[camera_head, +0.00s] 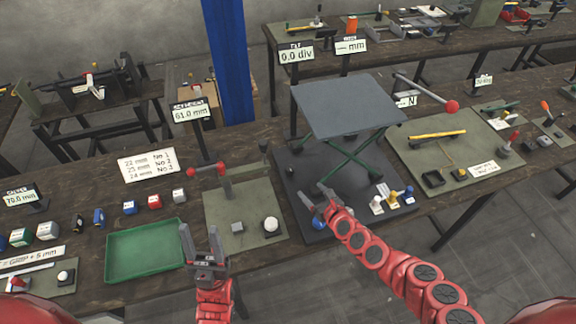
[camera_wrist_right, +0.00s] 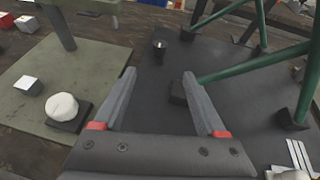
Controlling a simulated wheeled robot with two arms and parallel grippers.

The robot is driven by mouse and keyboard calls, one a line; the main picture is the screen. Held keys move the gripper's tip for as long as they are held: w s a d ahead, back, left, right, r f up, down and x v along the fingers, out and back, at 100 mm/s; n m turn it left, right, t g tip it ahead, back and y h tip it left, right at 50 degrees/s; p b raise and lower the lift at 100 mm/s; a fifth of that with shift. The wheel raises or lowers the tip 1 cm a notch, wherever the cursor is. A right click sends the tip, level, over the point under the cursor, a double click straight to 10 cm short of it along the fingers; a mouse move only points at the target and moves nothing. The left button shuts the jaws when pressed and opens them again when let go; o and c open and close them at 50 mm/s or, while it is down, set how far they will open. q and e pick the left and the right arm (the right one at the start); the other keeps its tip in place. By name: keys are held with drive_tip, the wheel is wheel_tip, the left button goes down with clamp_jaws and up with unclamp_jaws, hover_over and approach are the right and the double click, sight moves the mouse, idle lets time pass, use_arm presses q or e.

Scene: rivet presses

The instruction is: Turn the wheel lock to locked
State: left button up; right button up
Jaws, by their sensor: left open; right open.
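A lift table with a grey square top (camera_head: 345,105) and crossed green legs (camera_head: 360,150) stands on a black base plate (camera_head: 290,185). A blue part (camera_head: 318,222) sits at the base's front edge, partly hidden by my right gripper. White, yellow and blue knobs (camera_head: 393,195) stand to its right, with small labels too small to read. I cannot tell which part is the wheel lock. My right gripper (camera_head: 316,195) is open and empty over the base's front; its fingers (camera_wrist_right: 160,95) point toward a small dark post (camera_wrist_right: 160,45). My left gripper (camera_head: 203,240) is open and empty by the green tray.
A green tray (camera_head: 145,252) lies left. Another olive board (camera_head: 450,165) with a red-knobbed lever (camera_head: 451,106) lies right. A blue column (camera_head: 228,60) stands behind.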

sight(292, 171)
drive_tip(key=shift+w+a+f+b, duration=0.15)
drive_tip(key=shift+w+b, duration=0.2)
drive_tip(key=shift+w, duration=0.1)
drive_tip(key=b+x, duration=0.2)
drive_tip(key=x, duration=0.2)
drive_tip(key=shift+a+f, duration=0.1)
drive_tip(key=shift+f, duration=0.05)
drive_tip(key=shift+b+x, duration=0.6)
drive_tip(key=shift+x, duration=0.5)
drive_tip(key=b+x, duration=0.1)
drive_tip(key=x, duration=0.2)
drive_tip(key=shift+w+b, duration=0.2)
drive_tip(key=shift+b, duration=0.1)
drive_tip(key=shift+w+a+f+b, duration=0.2)
drive_tip(key=shift+w+f+b, duration=0.2)
drive_tip(key=shift+w, duration=0.25)
drive_tip(key=shift+b+x, duration=0.95)
drive_tip(key=shift+x, duration=0.55)
drive_tip(key=shift+w+a+f+b, duration=0.1)
drive_tip(key=shift+w+a+b, duration=0.3)
drive_tip(key=shift+w, duration=0.1)
